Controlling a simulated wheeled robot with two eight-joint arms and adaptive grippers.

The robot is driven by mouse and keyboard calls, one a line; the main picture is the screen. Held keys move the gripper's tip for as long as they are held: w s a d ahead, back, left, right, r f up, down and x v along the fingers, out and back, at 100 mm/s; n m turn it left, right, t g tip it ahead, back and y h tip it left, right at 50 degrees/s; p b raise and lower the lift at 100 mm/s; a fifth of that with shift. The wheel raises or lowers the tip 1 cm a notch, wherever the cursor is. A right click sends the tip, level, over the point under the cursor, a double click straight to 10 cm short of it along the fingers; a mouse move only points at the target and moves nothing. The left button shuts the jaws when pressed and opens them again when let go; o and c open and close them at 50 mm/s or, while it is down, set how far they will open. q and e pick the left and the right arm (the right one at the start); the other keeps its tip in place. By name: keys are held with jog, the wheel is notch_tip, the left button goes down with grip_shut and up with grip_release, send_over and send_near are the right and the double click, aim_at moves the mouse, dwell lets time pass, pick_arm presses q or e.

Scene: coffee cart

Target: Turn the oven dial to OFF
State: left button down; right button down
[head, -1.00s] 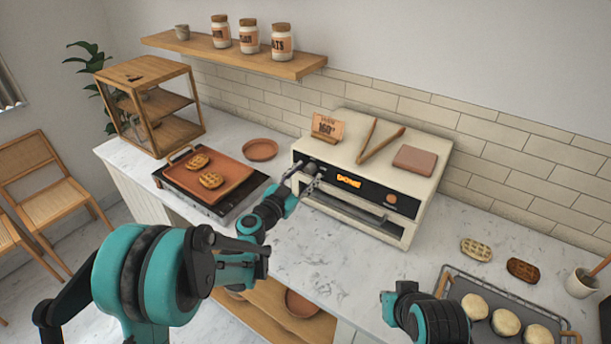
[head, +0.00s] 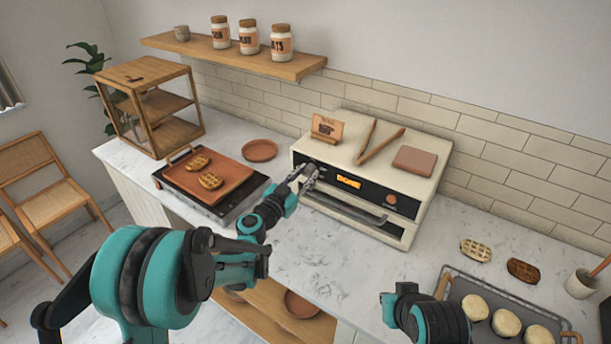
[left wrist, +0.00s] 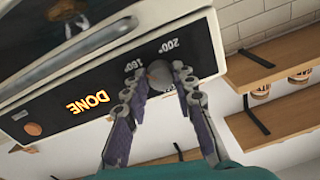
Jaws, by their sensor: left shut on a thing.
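The cream oven (head: 355,225) stands on the counter, with an orange DONE display (head: 348,182) on its dark front panel. It also shows upside down in the left wrist view, where the display (left wrist: 90,102) is lit. My left gripper (head: 304,177) is at the left end of that panel. In the left wrist view, my left gripper (left wrist: 158,78) has its fingers on both sides of the grey round oven dial (left wrist: 160,75), shut on it. Marks reading 160° and 200° show beside the dial; its pointer cannot be made out. In the head view the gripper hides the dial. My right gripper's fingers are not visible.
A round orange button (head: 391,200) and a handle (head: 345,206) are on the oven front. A hot plate with a waffle tray (head: 228,173) is to the left.

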pick_arm(q)
jog(key=n, duration=0.4)
jog(key=shift+b, duration=0.35)
jog(key=n, duration=0.3)
jog(key=shift+n, duration=0.3)
jog(key=n+b, duration=0.1)
jog(key=n, duration=0.6)
jog(key=shift+r, duration=0.1)
jog(key=n, duration=0.6)
jog(key=shift+g+b, duration=0.3)
jog(key=shift+g, duration=0.1)
jog(key=n, duration=0.5)
jog(key=shift+r+h, duration=0.1)
jog(key=shift+h, duration=0.2)
jog(key=shift+n, duration=0.3)
jog(key=c, duration=1.2)
grip_release()
